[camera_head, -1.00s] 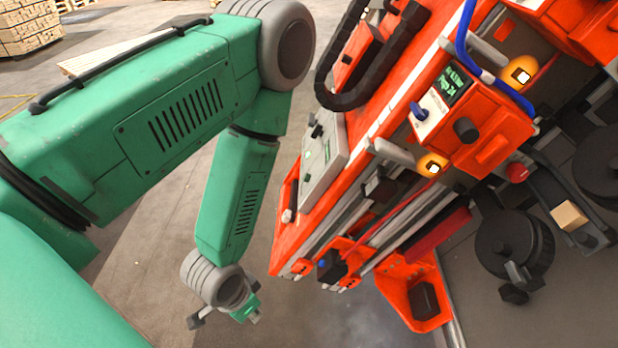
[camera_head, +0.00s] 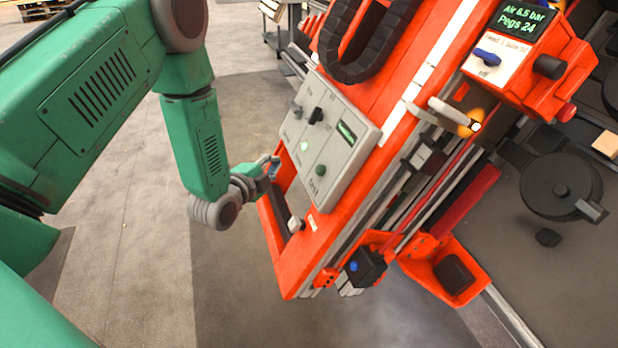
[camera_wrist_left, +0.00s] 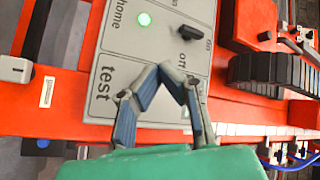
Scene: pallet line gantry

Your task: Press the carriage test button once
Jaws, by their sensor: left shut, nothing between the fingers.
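The grey control panel (camera_head: 345,150) is mounted on the orange gantry carriage. In the head view the word "test" is on its lower part beside a dark green button (camera_head: 320,170). A lit green lamp (camera_head: 304,147) and a black rotary switch (camera_head: 316,115) sit higher up. My left gripper (camera_head: 274,161) is at the panel's left edge, shut and empty. In the left wrist view its fingertips (camera_wrist_left: 168,68) meet over the panel (camera_wrist_left: 117,45), right of the word "test". The fingers seem to hide the test button there; contact cannot be told. My right gripper is not in view.
A black cable chain (camera_head: 365,45) is above the panel. Open floor (camera_head: 140,240) lies left of the carriage.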

